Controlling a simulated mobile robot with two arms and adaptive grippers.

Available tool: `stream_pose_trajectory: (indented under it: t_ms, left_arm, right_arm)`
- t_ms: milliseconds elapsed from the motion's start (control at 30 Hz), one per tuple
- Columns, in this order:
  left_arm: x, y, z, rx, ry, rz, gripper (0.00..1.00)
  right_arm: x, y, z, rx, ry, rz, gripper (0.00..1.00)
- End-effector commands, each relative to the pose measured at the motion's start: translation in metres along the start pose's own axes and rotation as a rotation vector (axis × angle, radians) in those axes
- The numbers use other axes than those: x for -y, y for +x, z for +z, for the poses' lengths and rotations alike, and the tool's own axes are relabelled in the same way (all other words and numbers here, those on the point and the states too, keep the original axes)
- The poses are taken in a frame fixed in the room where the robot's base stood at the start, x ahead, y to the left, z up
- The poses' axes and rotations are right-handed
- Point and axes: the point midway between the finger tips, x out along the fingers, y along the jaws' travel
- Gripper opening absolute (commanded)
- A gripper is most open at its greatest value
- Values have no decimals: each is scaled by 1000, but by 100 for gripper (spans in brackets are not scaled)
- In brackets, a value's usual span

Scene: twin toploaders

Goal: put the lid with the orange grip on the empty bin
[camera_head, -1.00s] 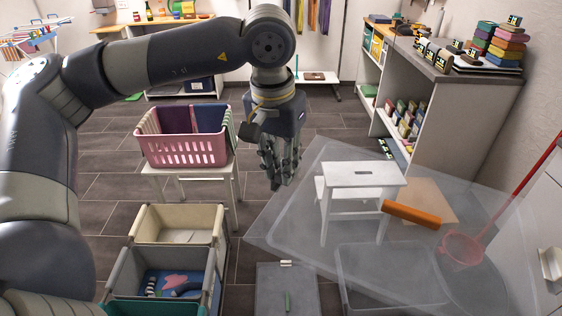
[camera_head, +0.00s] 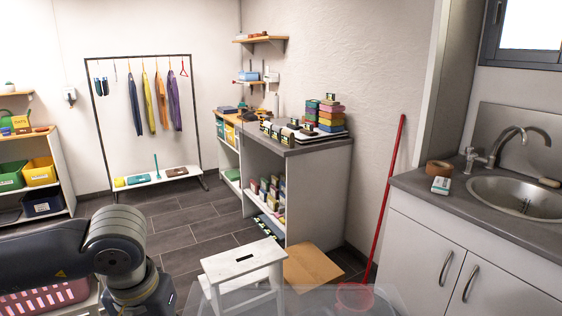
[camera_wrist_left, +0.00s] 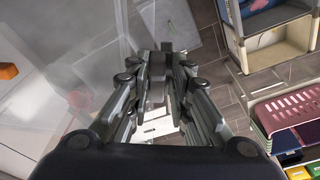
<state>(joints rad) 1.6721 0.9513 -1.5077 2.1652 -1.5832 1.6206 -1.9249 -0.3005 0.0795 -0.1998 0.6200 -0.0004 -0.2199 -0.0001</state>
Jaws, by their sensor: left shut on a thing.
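The clear lid (camera_head: 290,302) shows at the bottom edge of the head view. It also fills much of the left side of the wrist view (camera_wrist_left: 75,45), where its orange grip (camera_wrist_left: 8,71) is at the far left. My left gripper (camera_wrist_left: 161,62) is shut on the lid's clear edge, away from the orange grip. A beige bin (camera_wrist_left: 240,56) with a pale inside stands at the upper right of the wrist view. A grey bin (camera_wrist_left: 234,22) with blue and pink contents is beside it. The head view shows neither bin, and my right gripper is out of view.
A pink basket (camera_wrist_left: 290,110) is right of my gripper. A sink counter (camera_head: 450,215) bounds the right; shelves (camera_head: 318,190) stand behind the stool.

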Motion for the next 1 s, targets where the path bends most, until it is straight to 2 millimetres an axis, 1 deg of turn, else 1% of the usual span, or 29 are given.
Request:
stream_pose_trajectory:
  t_ms: [33, 100, 267, 867, 1000]
  left_arm:
    - [-4, 7, 6, 1, 4, 6, 0]
    - [-8, 13, 12, 0, 4, 11, 0]
    - [-13, 19, 18, -2, 5, 18, 0]
    - [-14, 19, 18, -3, 5, 19, 0]
    - [-17, 13, 17, -7, 21, 21, 0]
  right_arm:
    - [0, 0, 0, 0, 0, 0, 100]
    - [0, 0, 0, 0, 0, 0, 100]
    - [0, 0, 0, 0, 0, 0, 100]
    - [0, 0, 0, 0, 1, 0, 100]
    - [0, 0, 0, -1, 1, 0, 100]
